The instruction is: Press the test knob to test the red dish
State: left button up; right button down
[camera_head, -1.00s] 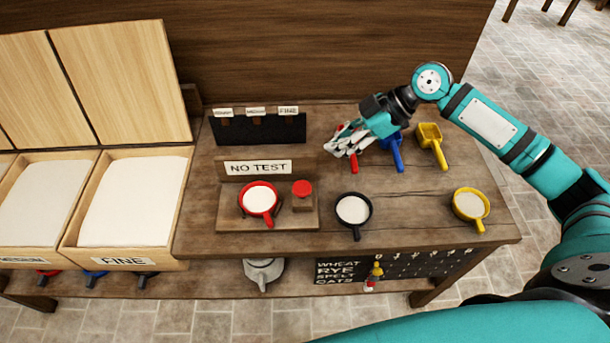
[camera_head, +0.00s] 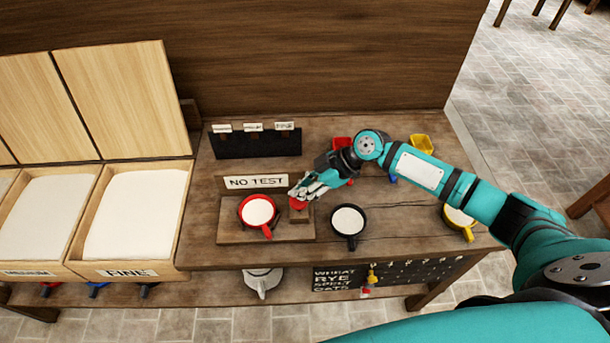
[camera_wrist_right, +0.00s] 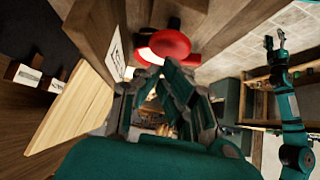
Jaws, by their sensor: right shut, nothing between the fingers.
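The red dish (camera_head: 245,213), with white flour in it, sits on the wooden test stand (camera_head: 230,234) in the head view. The red test knob (camera_head: 299,204) is on a small block to its right. My right gripper (camera_head: 303,194) is shut and empty, with its fingertips right at the knob and partly covering it. I cannot tell whether they touch it. The sign (camera_head: 257,181) behind reads NO TEST. In the right wrist view a red round shape (camera_wrist_right: 165,46) is just beyond the fingers. My left gripper (camera_wrist_right: 275,40) shows small there, its fingers apart.
A black dish (camera_head: 348,221) stands right of the stand, and a yellow dish (camera_head: 460,218) further right is partly behind my arm. Red and yellow scoops (camera_head: 421,143) lie behind my arm. Flour bins (camera_head: 130,268) stand at the left.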

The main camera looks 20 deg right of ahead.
aim_at(299, 202)
jog(key=shift+f, duration=0.25)
notch_tip(299, 202, down, 3)
jog(key=b, duration=0.3)
jog(key=shift+r, duration=0.15)
jog(key=shift+s, duration=0.1)
dwell(0.6)
